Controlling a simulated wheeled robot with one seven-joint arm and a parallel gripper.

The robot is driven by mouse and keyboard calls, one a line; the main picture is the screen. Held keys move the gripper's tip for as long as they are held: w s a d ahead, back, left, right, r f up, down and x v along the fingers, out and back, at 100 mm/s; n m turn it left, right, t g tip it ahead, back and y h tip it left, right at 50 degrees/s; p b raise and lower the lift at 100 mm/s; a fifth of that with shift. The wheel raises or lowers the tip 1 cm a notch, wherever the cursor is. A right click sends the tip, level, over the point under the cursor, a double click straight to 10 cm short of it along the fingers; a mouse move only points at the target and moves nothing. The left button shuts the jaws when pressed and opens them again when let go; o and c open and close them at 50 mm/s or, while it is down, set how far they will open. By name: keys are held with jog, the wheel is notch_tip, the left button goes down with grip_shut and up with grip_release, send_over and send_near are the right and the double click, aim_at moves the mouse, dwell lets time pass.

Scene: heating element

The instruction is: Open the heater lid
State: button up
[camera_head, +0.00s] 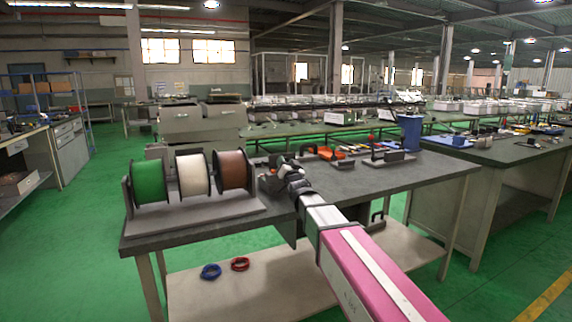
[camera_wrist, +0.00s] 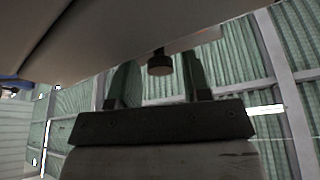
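The head view shows my pink and white arm reaching over the workbench. The dark end of the arm, with my gripper (camera_head: 270,180), is just right of the brown spool and small in this view. In the wrist view my gripper (camera_wrist: 157,82) is open, its two fingers apart. A short dark round knob (camera_wrist: 160,64) shows between the fingertips, with a gap on each side. A large smooth grey surface (camera_wrist: 90,40) slants across the top of the wrist view, close to the fingers. I cannot tell for certain whether this is the heater lid.
Green (camera_head: 149,182), white (camera_head: 192,176) and brown (camera_head: 232,170) spools stand on a rack left of my gripper. Tools and a blue container (camera_head: 411,133) are on the right of the workbench (camera_head: 425,178). Grey box-like equipment (camera_head: 203,124) stands behind. Green floor is clear at left.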

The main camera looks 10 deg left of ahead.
dwell(0.3)
jog(key=s+d, duration=0.3)
jog(key=s, duration=0.4)
jog(key=s+d, duration=0.2)
jog(key=s, duration=0.4)
jog(key=shift+s+d+f, duration=0.35)
jog(key=shift+d+f, duration=0.05)
jog(key=shift+f, duration=0.05)
